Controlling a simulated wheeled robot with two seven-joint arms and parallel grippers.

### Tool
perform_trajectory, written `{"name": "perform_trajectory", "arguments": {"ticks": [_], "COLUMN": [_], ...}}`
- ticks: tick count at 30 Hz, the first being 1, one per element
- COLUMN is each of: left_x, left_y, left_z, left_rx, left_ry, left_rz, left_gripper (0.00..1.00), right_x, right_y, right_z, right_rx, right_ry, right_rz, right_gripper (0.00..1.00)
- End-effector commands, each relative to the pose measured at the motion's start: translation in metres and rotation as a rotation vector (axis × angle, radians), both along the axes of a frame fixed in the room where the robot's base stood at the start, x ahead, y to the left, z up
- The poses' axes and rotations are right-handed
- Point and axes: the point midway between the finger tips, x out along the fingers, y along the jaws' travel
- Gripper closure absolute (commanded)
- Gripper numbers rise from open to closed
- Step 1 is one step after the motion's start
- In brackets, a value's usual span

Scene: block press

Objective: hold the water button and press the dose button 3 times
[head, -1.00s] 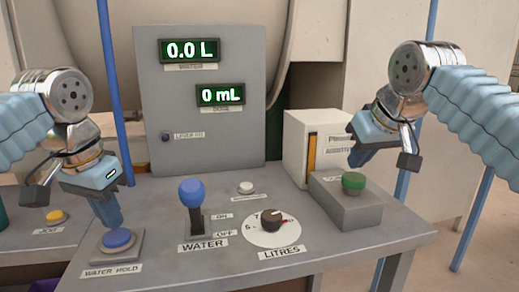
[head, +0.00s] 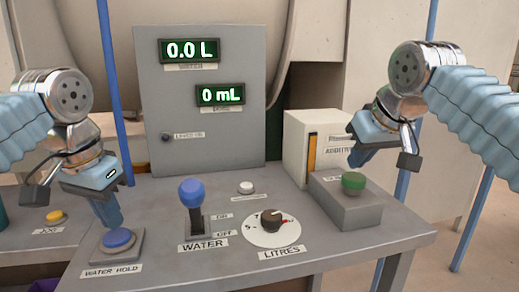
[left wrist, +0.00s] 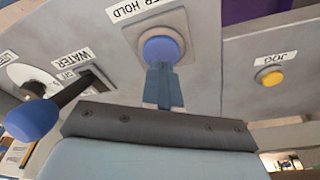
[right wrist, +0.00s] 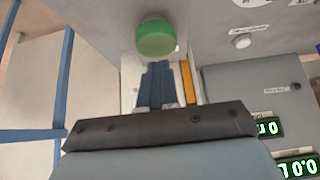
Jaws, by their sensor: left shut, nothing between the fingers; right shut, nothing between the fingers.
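The blue water hold button (head: 117,239) sits on a square base at the console's front left. My left gripper (head: 112,222) is shut and points down at it, tips at or just above its top; contact is unclear. The left wrist view shows the shut fingers (left wrist: 163,70) overlapping the button's edge (left wrist: 160,49). A green button (head: 353,182) tops a grey box at the right; its label is not readable. My right gripper (head: 355,160) is shut just above it. In the right wrist view a gap separates the fingers (right wrist: 157,66) from the green button (right wrist: 156,38).
A blue-knobbed water lever (head: 192,192), a litres dial (head: 273,220) and a white button (head: 246,188) stand between the grippers. A yellow jog button (head: 54,216) is at far left.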

Motion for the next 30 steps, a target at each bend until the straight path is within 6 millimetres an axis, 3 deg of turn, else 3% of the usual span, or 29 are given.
{"name": "perform_trajectory", "arguments": {"ticks": [30], "left_x": [0.000], "left_y": [0.000], "left_z": [-0.019], "left_rx": [0.000], "left_ry": [0.001], "left_rz": [0.000], "left_gripper": [1.00], "right_x": [0.000], "right_y": [0.000], "right_z": [0.000], "right_rx": [0.000], "right_ry": [0.000], "right_rz": [0.000], "right_gripper": [1.00]}}
